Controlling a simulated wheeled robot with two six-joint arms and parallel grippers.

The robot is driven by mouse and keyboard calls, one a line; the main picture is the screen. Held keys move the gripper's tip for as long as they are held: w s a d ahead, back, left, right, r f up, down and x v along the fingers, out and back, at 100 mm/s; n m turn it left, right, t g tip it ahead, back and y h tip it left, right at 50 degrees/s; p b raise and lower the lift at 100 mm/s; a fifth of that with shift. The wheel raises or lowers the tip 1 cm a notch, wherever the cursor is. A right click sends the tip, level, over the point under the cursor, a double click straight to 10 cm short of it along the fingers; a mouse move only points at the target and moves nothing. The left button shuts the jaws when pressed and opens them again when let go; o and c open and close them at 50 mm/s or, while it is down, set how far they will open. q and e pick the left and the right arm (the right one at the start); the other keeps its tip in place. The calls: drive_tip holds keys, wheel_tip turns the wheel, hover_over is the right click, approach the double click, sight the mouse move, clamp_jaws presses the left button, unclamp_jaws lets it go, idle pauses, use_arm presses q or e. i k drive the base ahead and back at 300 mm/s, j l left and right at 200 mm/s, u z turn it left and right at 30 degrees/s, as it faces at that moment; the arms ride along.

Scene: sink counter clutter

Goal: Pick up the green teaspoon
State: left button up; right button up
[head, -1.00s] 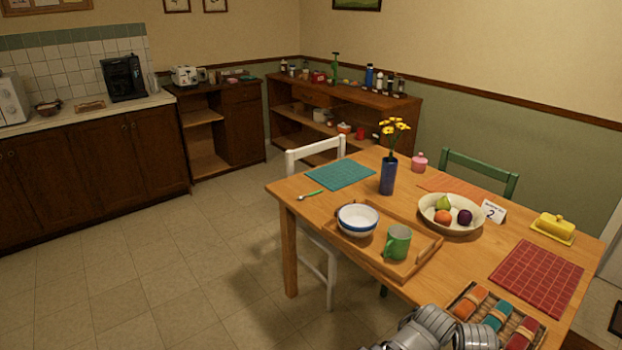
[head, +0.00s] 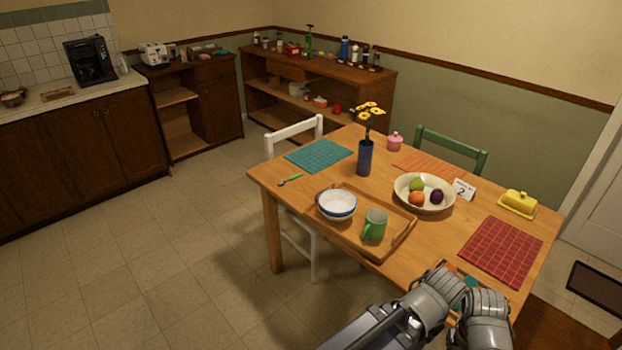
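The green teaspoon (head: 290,179) lies on the wooden table (head: 265,176) near its left edge, just in front of the teal placemat (head: 319,155). Its handle is green and its bowl end looks metallic. Nothing covers it. Grey links of my own arms show at the bottom right, over the near edge of the table and well away from the teaspoon. Neither of my grippers can be made out in the head view.
A wooden tray (head: 348,234) with a white-and-blue bowl (head: 336,204) and a green mug (head: 375,225) sits right of the teaspoon. A blue vase (head: 365,158) of yellow flowers stands behind. A white chair (head: 296,134) is at the table's left side. Floor at left is clear.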

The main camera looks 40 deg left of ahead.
sight(281, 181)
drive_tip(key=j+z, duration=0.55)
drive_tip(key=j, duration=0.25)
drive_tip(key=j+z, duration=0.2)
drive_tip(key=j, duration=0.9)
drive_tip(key=j+z, duration=0.2)
drive_tip(key=j, duration=0.85)
drive_tip(key=k+j, duration=0.1)
drive_tip(key=j, duration=0.5)
drive_tip(key=k+j, duration=0.1)
drive_tip(key=j, duration=0.5)
drive_tip(key=k+j, duration=0.1)
drive_tip(key=j, duration=0.5)
